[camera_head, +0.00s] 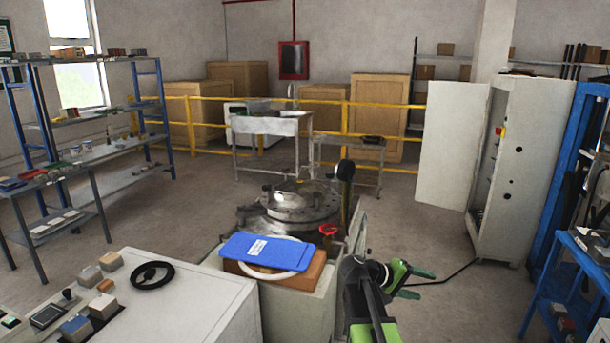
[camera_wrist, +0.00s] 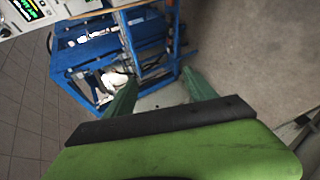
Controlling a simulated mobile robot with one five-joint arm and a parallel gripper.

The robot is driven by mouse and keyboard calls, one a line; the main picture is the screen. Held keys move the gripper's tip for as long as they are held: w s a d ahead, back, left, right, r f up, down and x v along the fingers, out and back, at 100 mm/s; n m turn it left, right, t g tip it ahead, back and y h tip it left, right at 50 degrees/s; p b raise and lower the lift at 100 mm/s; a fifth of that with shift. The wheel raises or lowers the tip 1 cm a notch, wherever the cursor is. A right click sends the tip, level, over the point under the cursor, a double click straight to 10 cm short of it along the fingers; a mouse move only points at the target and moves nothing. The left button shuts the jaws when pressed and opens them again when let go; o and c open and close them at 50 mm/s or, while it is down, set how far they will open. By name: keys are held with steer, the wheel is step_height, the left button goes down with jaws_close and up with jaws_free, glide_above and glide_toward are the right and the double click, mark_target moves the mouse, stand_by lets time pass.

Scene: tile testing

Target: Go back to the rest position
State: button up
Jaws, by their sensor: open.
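My gripper (camera_head: 411,279) is at the lower middle of the head view, to the right of a grey machine with a round metal plate (camera_head: 300,202). Its green fingers stand apart with nothing between them. In the wrist view my gripper (camera_wrist: 160,95) also shows two green fingers spread wide, over a blue metal frame (camera_wrist: 88,60) and bare floor. My arm reaches in from the bottom edge of the head view.
A white bench (camera_head: 205,310) with tile samples stands at lower left. Shelves (camera_head: 110,150) stand at left, an open white cabinet (camera_head: 513,170) at right.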

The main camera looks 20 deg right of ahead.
steer(key=s+a+f+n+y, duration=0.15)
steer(key=a+f+y, duration=0.3)
steer(key=a, duration=0.75)
steer(key=s+a+f+t+y, duration=0.15)
steer(key=a+f+y, duration=0.3)
steer(key=a, duration=0.65)
steer(key=s+a+f+y, duration=0.25)
steer(key=a+f, duration=0.25)
steer(key=a, duration=0.7)
step_height(320, 180, up, 16)
steer(key=a+y+p, duration=0.1)
steer(key=p, duration=1.4)
steer(key=shift+a+f, duration=0.15)
steer(key=shift+a, duration=0.15)
steer(key=shift+y, duration=0.25)
